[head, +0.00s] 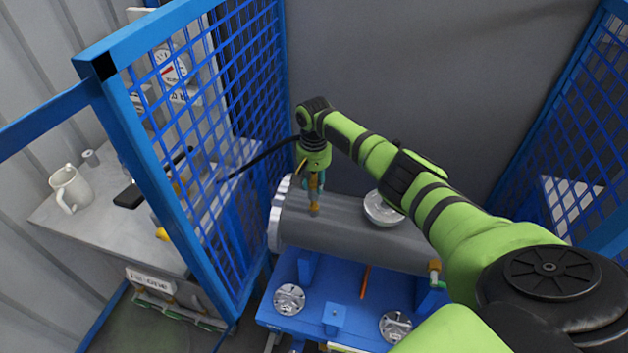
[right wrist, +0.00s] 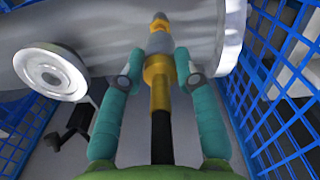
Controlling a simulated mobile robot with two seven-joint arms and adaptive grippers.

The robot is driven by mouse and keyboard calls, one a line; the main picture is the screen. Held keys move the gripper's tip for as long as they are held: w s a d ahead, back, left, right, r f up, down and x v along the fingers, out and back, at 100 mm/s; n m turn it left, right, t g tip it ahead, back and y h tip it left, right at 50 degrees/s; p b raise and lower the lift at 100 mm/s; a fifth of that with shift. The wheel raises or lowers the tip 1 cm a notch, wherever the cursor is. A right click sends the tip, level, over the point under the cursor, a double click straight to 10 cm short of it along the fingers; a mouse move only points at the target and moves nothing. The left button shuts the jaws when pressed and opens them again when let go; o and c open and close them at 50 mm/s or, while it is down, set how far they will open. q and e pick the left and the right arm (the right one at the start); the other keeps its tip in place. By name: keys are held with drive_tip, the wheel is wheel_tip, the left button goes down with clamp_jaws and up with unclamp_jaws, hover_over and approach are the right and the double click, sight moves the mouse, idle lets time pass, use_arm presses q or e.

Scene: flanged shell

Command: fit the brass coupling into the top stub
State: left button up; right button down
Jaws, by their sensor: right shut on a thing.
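The flanged shell (head: 340,220) is a grey cylinder lying on a blue stand; it also fills the top of the right wrist view (right wrist: 110,35). My right gripper (head: 315,186) points down over its left part. In the right wrist view, its two teal fingers (right wrist: 158,72) are shut on the brass coupling (right wrist: 157,95), which has a black hose behind it. My left gripper is out of view.
A round pale flange (head: 381,209) stands on the shell, right of the gripper. Blue mesh fences (head: 205,130) rise at left and right. The blue stand (head: 315,317) carries round metal discs.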

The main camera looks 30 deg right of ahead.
sight(314, 190)
drive_tip(key=shift+p, duration=0.6)
idle(1.1)
drive_tip(key=shift+f+b, duration=1.55)
drive_tip(key=shift+f, duration=0.55)
drive_tip(key=c, duration=0.8)
unclamp_jaws()
drive_tip(key=shift+r, duration=0.2)
wheel_tip(314, 190, up, 12)
drive_tip(key=shift+f, duration=0.1)
drive_tip(key=shift+s+f, duration=0.1)
